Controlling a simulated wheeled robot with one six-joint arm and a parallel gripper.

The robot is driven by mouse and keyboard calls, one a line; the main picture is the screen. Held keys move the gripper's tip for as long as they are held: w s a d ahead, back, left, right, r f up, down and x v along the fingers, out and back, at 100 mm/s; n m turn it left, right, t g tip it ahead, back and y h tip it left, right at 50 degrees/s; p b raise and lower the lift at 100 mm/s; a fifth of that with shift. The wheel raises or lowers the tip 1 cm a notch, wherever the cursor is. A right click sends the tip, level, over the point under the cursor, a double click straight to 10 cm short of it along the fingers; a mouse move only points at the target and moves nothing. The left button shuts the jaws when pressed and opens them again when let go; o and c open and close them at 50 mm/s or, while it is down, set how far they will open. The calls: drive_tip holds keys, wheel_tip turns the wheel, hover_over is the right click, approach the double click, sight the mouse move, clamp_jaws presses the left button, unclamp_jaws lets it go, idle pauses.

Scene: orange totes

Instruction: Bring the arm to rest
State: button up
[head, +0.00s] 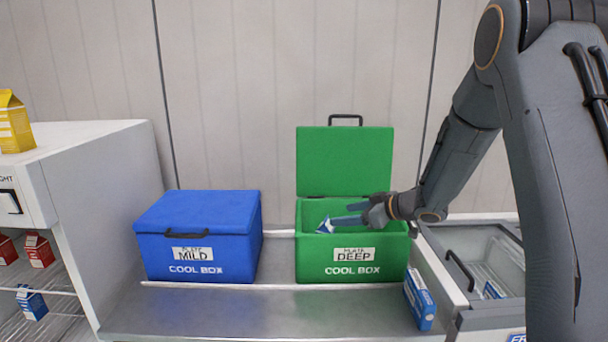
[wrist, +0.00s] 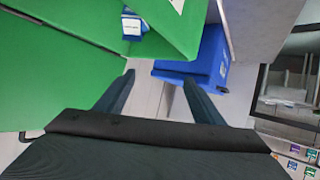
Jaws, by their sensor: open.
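My gripper (head: 342,213) reaches in from the right at the open top of the green cool box (head: 312,270), labelled DEEP. In the wrist view its two fingers (wrist: 158,80) stand apart with nothing between them. A small blue-and-white carton (head: 325,225) is in the green box, near its left side, close to the fingertips in the head view. The carton also shows in the wrist view (wrist: 134,26), apart from the fingers. My arm bends down from the upper right. The green box's inside is partly hidden.
The green lid (head: 345,160) stands upright behind the gripper. A closed blue cool box (head: 200,255) labelled MILD is on the left. A blue-and-white box (head: 419,298) stands beside an open-topped freezer (head: 470,245) at right. A white shelf unit (head: 110,180) holds cartons at left.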

drive_tip(key=s+d+f+m+t+h+b, duration=0.1)
drive_tip(key=s+d+f+m+h+b, duration=0.2)
drive_tip(key=d+m+h, duration=0.25)
drive_tip(key=s+d+f+m+g+h+b, duration=0.1)
drive_tip(key=s+d+f+m+g+h, duration=0.1)
drive_tip(key=s, duration=0.7)
drive_tip(key=s+d+f+m+g+h+b, duration=0.1)
drive_tip(key=s+f, duration=0.4)
drive_tip(key=s, duration=0.5)
drive_tip(key=shift+d+f+m+g+h+b, duration=0.15)
drive_tip(key=shift+d+m+g+h+b, duration=0.25)
drive_tip(key=shift+g+h+b, duration=0.5)
drive_tip(key=s+a+f+g, duration=0.1)
drive_tip(key=s, duration=0.3)
drive_tip(key=s+a+m+g, duration=0.1)
drive_tip(key=s, duration=0.3)
drive_tip(key=s+f+g+b, duration=0.1)
drive_tip(key=s, duration=0.3)
drive_tip(key=shift+s+a+f+m+g+y, duration=0.25)
drive_tip(key=shift+s+a+f+g+y, duration=0.05)
drive_tip(key=shift+s+a+g+y, duration=0.1)
drive_tip(key=shift+c, duration=0.2)
